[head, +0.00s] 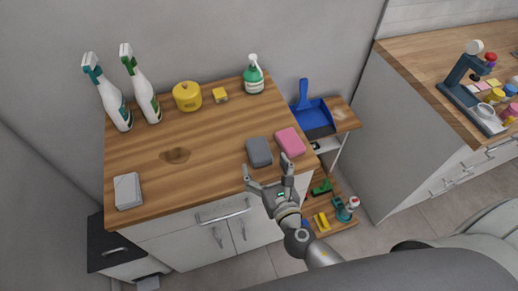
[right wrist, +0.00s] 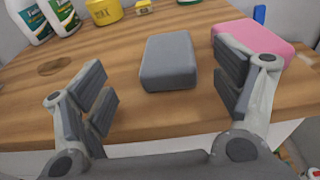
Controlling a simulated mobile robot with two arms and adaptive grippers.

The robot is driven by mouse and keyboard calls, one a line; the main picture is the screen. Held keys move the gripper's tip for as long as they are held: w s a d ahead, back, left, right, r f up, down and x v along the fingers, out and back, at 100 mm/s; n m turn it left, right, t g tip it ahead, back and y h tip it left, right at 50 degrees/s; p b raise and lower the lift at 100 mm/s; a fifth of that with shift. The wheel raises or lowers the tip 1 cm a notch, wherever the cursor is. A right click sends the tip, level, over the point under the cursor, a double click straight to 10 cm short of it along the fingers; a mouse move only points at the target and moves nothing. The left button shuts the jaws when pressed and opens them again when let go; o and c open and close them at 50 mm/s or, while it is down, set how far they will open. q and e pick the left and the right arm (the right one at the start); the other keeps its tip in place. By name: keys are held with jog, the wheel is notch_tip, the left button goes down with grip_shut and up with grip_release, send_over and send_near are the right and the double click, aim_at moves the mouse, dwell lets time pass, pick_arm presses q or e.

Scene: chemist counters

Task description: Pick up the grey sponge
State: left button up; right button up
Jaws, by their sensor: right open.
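The grey sponge (head: 259,152) lies flat on the wooden counter top near its front right edge. In the right wrist view the sponge (right wrist: 168,62) sits ahead of and between my open fingers, not touching them. My right gripper (head: 267,176) is open and empty at the counter's front edge, just short of the sponge; its fingers also show in the right wrist view (right wrist: 165,95). My left gripper is not in view.
A pink sponge (head: 290,142) lies close to the right of the grey one. Spray bottles (head: 113,105), a yellow tin (head: 187,96) and a green pump bottle (head: 253,78) stand at the back. A white block (head: 128,190) lies front left. The middle of the wooden counter (head: 210,165) is mostly clear.

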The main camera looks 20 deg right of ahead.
aim_at(260, 151)
jog(key=shift+w+d+f+p, duration=0.1)
jog(key=shift+w+f+p, duration=0.1)
jog(key=shift+w, duration=0.9)
jog(key=shift+w+d+f+p, duration=0.15)
jog(key=shift+w+f, duration=0.1)
jog(key=shift+w, duration=0.8)
jog(key=shift+w+d+f+p, duration=0.1)
jog(key=shift+w+f+p, duration=0.1)
jog(key=shift+w, duration=0.9)
jog(key=shift+s, duration=0.1)
jog(key=c, duration=0.9)
